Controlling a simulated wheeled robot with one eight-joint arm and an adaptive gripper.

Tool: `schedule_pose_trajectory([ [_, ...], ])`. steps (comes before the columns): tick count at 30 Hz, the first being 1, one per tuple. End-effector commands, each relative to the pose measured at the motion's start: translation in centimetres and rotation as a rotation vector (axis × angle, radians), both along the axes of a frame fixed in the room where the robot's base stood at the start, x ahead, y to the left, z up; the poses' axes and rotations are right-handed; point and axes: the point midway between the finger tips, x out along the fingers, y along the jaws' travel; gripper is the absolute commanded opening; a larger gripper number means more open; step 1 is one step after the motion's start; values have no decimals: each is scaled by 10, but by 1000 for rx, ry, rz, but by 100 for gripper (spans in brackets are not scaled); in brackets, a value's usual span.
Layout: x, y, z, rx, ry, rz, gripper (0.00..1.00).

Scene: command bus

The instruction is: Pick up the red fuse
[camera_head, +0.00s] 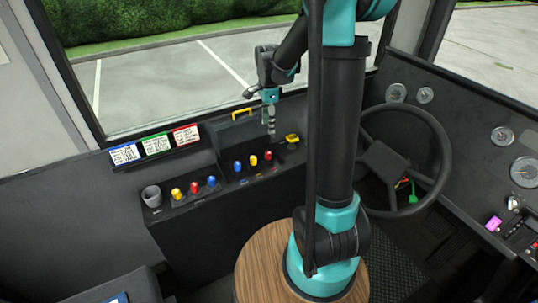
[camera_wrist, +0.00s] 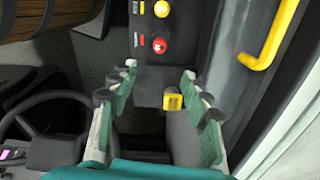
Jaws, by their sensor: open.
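Two small red round-topped pieces sit upright on the dark console. One red piece (camera_head: 193,187) is in the left row, between a yellow and a blue one. The other red piece (camera_head: 268,156) is at the right end of the right row, and it also shows in the wrist view (camera_wrist: 159,45), beyond my fingers. I cannot tell which is the red fuse. My gripper (camera_head: 271,128) is above the right end of the console; its open, empty fingers (camera_wrist: 158,90) spread wide in the wrist view.
A yellow block (camera_head: 292,138) is beside the right row, and a yellow handle (camera_head: 242,114) rises behind it. A grey cup (camera_head: 152,196) stands at the console's left end. Labelled cards (camera_head: 155,145) line the window ledge. The steering wheel (camera_head: 405,160) is to the right.

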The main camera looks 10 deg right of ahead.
Motion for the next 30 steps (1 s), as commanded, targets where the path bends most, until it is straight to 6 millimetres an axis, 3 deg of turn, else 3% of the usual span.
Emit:
schedule_pose_trajectory([
  [9, 0, 0, -62, 0, -1, 1, 48],
  [20, 0, 0, -91, 0, -1, 1, 48],
  [30, 0, 0, -135, 0, -1, 1, 48],
])
